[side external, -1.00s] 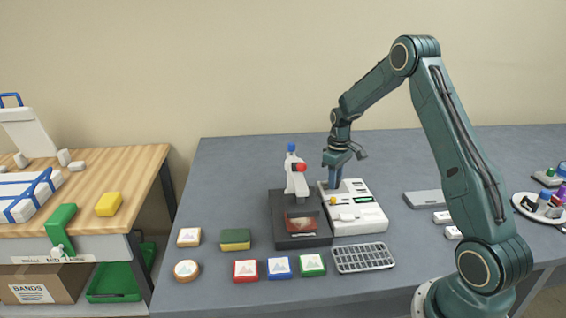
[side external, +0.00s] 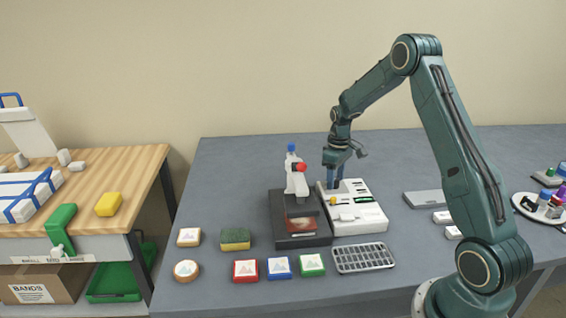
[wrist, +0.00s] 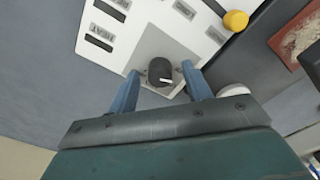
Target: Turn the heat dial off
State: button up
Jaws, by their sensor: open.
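The heat dial (wrist: 160,72) is a dark round knob with a white mark, on a grey square of the white control box (side external: 366,218). In the wrist view it sits between the tips of my gripper (wrist: 162,82), whose two blue fingers are apart, one on each side of it. I cannot tell whether they touch it. A label reading HEAT (wrist: 99,37) is on the box near the dial. In the side view my gripper (side external: 334,181) points down over the back left part of the box, and the dial is hidden there.
A dark press (side external: 303,240) with a white lever arm and red knob stands just left of the box. A yellow knob (wrist: 236,20) is on the box. A metal rack (side external: 363,257), colored blocks (side external: 280,267) and a sponge (side external: 235,239) lie in front and left.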

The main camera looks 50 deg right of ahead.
aim_at(336, 179)
notch_tip(336, 179, up, 13)
jog(key=shift+r, duration=0.2)
dwell(0.4)
jog(key=shift+a+r, duration=0.1)
jog(key=s+a+r+t, duration=0.1)
jog(key=s+a+r, duration=0.4)
jog(key=a, duration=0.4)
jog(key=s+a+r+t, duration=0.2)
jog(key=s+a+r, duration=0.3)
jog(key=a, duration=0.4)
jog(key=s+a+t, duration=0.1)
jog(key=s+a, duration=0.3)
jog(key=s, duration=0.3)
jog(key=s+a+f+t, duration=0.1)
jog(key=s+a, duration=0.4)
jog(key=s, duration=0.2)
jog(key=shift+s+t, duration=0.2)
jog(key=shift+t, duration=0.1)
